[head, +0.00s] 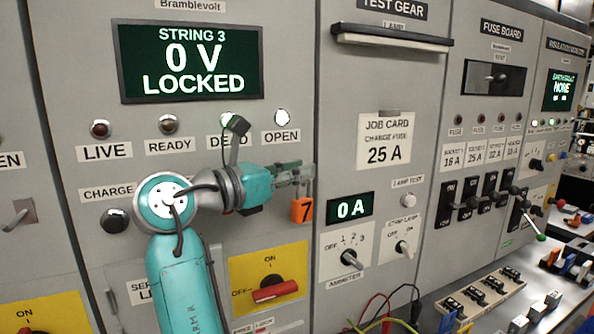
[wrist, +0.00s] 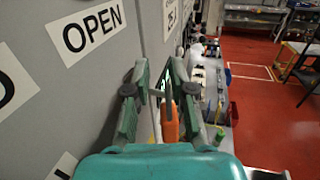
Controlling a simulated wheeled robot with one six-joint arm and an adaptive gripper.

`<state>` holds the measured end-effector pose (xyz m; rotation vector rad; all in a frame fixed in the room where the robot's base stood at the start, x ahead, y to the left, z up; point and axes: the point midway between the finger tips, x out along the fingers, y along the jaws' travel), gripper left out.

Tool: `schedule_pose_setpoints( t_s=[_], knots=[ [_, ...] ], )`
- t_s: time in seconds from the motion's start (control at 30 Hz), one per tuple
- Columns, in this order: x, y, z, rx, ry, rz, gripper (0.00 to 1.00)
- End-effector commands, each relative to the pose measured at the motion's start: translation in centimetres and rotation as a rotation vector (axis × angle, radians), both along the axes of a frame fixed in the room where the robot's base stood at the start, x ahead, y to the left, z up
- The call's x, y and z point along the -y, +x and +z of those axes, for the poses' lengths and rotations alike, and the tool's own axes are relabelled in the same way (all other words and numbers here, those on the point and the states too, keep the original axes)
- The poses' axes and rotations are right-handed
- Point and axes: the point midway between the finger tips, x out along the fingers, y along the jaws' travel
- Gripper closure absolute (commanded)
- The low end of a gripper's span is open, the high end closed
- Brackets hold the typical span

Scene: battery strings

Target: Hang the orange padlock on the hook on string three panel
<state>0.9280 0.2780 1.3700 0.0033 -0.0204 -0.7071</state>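The orange padlock (head: 303,210), marked 7, hangs upright just below and beyond the tips of my gripper (head: 297,172), near the right edge of the string 3 panel (head: 225,60). In the wrist view the padlock (wrist: 170,121) shows between the two green fingers of my gripper (wrist: 157,75), nearer the right one. A gap shows between the fingers, and they look open around the shackle's upper part. The hook is not clearly seen; the fingers hide that spot. I cannot tell whether the shackle is on it. The screen reads 0 V LOCKED.
A yellow-backed rotary switch with a red handle (head: 274,290) is below my gripper. The test gear panel with its job card (head: 385,141) stands right of it. A bench (head: 440,298) with fuse blocks and cables is at the lower right. Red floor (wrist: 262,110) lies clear beyond.

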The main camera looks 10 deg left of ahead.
Motion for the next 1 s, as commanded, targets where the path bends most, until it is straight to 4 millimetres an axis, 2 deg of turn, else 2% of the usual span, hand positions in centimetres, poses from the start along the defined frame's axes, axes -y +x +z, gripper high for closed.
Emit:
schedule_pose_setpoints(
  t_s=[0.03,0.23,0.7,1.0],
  knots=[
    [-0.2,0.2,-1.6,-0.030,0.002,-0.005,0.64],
    [-1.4,-1.1,-1.5,-0.027,0.002,0.001,0.64],
    [-6.8,-7.8,-0.4,-0.005,0.000,0.003,0.64],
    [-7.9,-9.3,-0.1,0.001,0.000,0.001,0.64]
  ],
)
